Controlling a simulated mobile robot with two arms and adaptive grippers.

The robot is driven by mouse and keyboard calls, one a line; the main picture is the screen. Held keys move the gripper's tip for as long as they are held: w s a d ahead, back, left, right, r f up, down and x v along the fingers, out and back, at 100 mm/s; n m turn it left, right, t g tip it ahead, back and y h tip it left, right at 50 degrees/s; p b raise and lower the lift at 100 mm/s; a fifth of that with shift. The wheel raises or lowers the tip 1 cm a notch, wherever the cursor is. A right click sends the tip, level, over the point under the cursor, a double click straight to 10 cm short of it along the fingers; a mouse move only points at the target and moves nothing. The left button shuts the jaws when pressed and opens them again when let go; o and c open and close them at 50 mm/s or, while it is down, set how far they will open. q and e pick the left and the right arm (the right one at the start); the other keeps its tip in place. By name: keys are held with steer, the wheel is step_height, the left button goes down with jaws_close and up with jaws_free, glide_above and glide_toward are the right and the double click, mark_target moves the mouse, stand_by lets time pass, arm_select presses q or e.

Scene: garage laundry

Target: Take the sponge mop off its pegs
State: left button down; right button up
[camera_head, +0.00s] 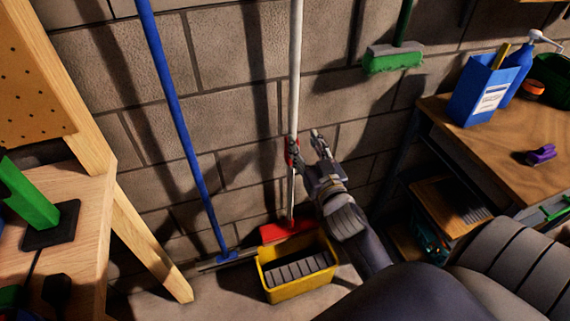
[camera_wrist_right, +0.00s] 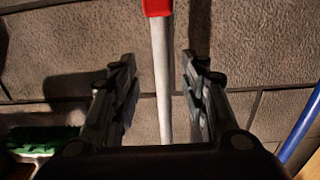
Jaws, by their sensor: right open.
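The sponge mop (camera_head: 295,90) has a long pale pole with a red part about halfway down and a red head (camera_head: 286,231) low by the wall. It hangs or stands nearly upright. Its pegs are not visible in either view. My right gripper (camera_head: 305,148) is open beside the red part of the pole. In the right wrist view the pale pole (camera_wrist_right: 162,85) runs between the two spread fingers (camera_wrist_right: 160,64), with a gap on each side. The red part (camera_wrist_right: 157,7) shows at the top there. My left gripper is not in view.
A yellow bucket (camera_head: 297,287) with a grey insert stands below the mop head. A blue-handled tool (camera_head: 174,105) leans on the left. A green brush (camera_head: 393,60) hangs at the right. Wooden benches (camera_head: 95,215) (camera_head: 500,190) flank both sides. The block wall is behind.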

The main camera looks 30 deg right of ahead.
mark_target(294, 129)
steer(key=x, duration=0.4)
steer(key=shift+w+f, duration=0.1)
steer(key=shift+w, duration=0.15)
steer(key=shift+f+p+x, duration=0.2)
steer(key=shift+x, duration=1.15)
steer(key=shift+f+p+x, duration=0.15)
steer(key=shift+f+x, duration=0.05)
steer(key=shift+x, duration=1.1)
steer(key=shift+a, duration=0.1)
steer(key=shift+c, duration=0.2)
jaws_close()
steer(key=shift+r, duration=0.1)
